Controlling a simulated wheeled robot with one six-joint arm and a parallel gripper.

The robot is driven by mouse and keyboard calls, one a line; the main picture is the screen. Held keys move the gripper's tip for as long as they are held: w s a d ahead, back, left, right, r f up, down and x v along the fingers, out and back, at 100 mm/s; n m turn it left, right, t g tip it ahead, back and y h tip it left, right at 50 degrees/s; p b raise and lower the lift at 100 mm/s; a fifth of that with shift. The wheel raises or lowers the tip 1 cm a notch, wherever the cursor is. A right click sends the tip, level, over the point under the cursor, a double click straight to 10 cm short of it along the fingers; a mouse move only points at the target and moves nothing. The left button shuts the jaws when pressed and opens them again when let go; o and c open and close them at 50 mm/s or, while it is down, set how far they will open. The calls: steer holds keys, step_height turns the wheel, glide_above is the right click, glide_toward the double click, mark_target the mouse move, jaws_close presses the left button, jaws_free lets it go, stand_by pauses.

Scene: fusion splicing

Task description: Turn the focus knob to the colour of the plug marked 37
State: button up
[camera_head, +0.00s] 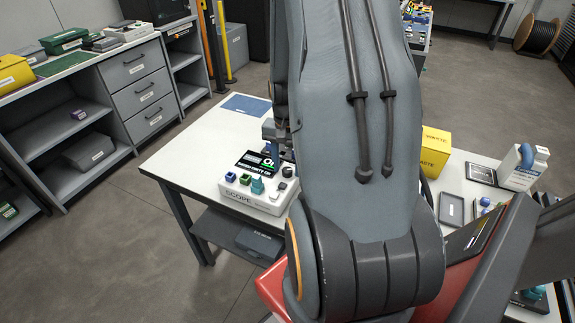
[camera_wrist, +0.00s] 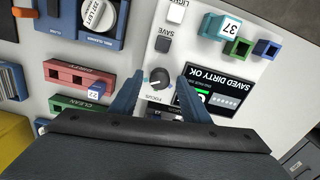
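The white scope (camera_head: 250,199) stands on the table's front left part, with a lit screen, and its screen (camera_wrist: 225,92) reads SAVED DIRTY OK in the wrist view. The dark round focus knob (camera_wrist: 160,77) is on the scope face, with a small light mark on it. The teal plug marked 37 (camera_wrist: 220,28) sits beside a green and a blue port; it also shows in the head view (camera_head: 257,185). My gripper (camera_wrist: 157,92) is open, its two blue fingers on either side of the knob. Contact cannot be told. Colour marks around the knob are mostly hidden.
A yellow waste box (camera_head: 435,152) stands on the table (camera_head: 190,150). My arm blocks the middle of the head view.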

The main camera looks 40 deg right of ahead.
mark_target(287, 170)
stand_by(0.3)
steer(key=shift+r+b, duration=0.8)
steer(key=shift+r, duration=3.1)
